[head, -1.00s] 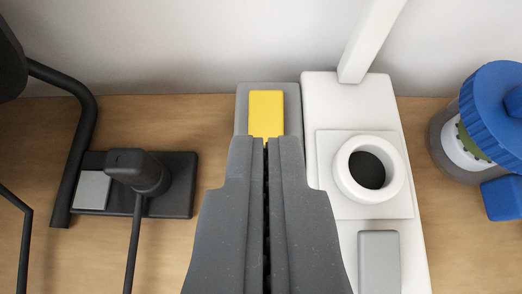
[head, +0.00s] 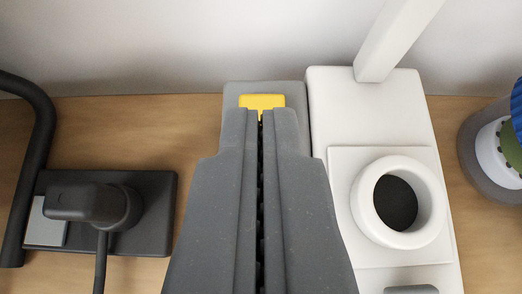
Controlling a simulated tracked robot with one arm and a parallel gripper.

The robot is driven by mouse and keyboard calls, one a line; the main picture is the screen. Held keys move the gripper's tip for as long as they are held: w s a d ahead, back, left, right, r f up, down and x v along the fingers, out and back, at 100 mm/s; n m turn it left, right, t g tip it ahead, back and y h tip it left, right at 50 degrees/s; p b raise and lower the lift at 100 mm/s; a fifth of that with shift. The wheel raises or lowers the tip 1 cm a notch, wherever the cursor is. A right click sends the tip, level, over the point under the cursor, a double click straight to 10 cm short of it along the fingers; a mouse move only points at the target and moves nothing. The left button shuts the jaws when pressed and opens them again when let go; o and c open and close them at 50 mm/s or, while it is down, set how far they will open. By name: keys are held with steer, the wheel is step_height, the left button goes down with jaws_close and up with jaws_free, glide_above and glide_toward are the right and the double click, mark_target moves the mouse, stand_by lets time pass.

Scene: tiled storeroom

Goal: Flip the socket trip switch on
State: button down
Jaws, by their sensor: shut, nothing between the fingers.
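My gripper (head: 260,116) is shut and empty in the middle of the head view. Its fingertips overlap the yellow switch (head: 262,101) on a grey box (head: 235,97) against the wall. The fingers hide the lower part of the switch and much of the box. I cannot tell whether the tips touch the switch, nor which way it is set. To the left, a black socket plate (head: 157,215) carries a black plug (head: 92,204) with a cable and a light grey square (head: 46,228), partly hidden by the plug.
A white unit (head: 328,105) with a round open cup (head: 360,205) and an upright white post (head: 395,40) stands close to my gripper's right. A dark curved tube (head: 40,125) is at far left, a blue-topped jar (head: 480,165) at far right. Bare wood lies left of the box.

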mark_target(257, 94)
steer(key=x, duration=0.4)
steer(key=shift+f+b, duration=0.1)
steer(key=shift+b, duration=0.25)
steer(key=f, duration=0.1)
steer(key=f+b, duration=0.1)
steer(key=f, duration=0.1)
steer(key=shift+w, duration=0.35)
steer(key=shift+w+f, duration=0.1)
steer(key=shift+f, duration=0.35)
steer(key=shift+a, duration=0.1)
